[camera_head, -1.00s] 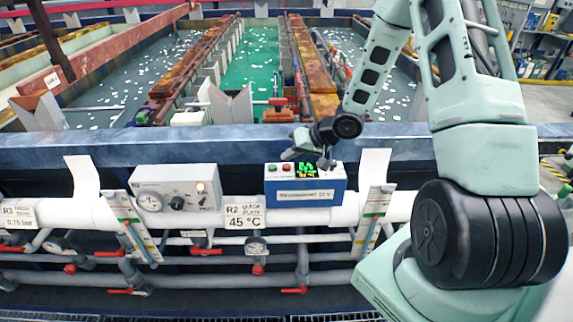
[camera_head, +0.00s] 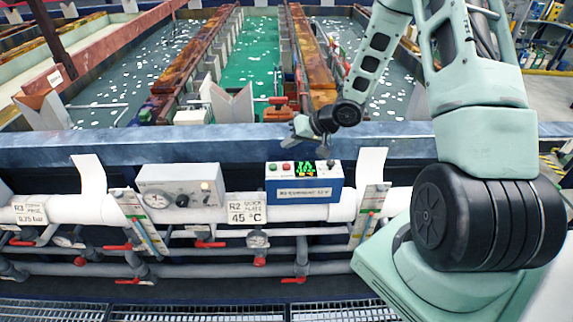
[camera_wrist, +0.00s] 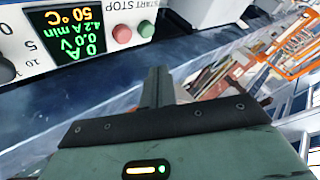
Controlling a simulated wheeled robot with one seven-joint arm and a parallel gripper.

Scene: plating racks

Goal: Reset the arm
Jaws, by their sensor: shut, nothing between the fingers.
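My gripper (camera_head: 314,137) is above the blue rim of the tank, just over and behind the blue control box (camera_head: 304,188). In the wrist view its fingers (camera_wrist: 157,88) are together, with nothing between them. The control box has a green lit display and red and green buttons on its top. The gripper is apart from the box.
A grey control box (camera_head: 180,186) stands to the left on a white pipe. Pipes with red valve handles (camera_head: 210,244) run below. The tank's blue rim (camera_head: 250,148) crosses the middle, and rusty rails (camera_head: 310,55) flank green liquid behind it.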

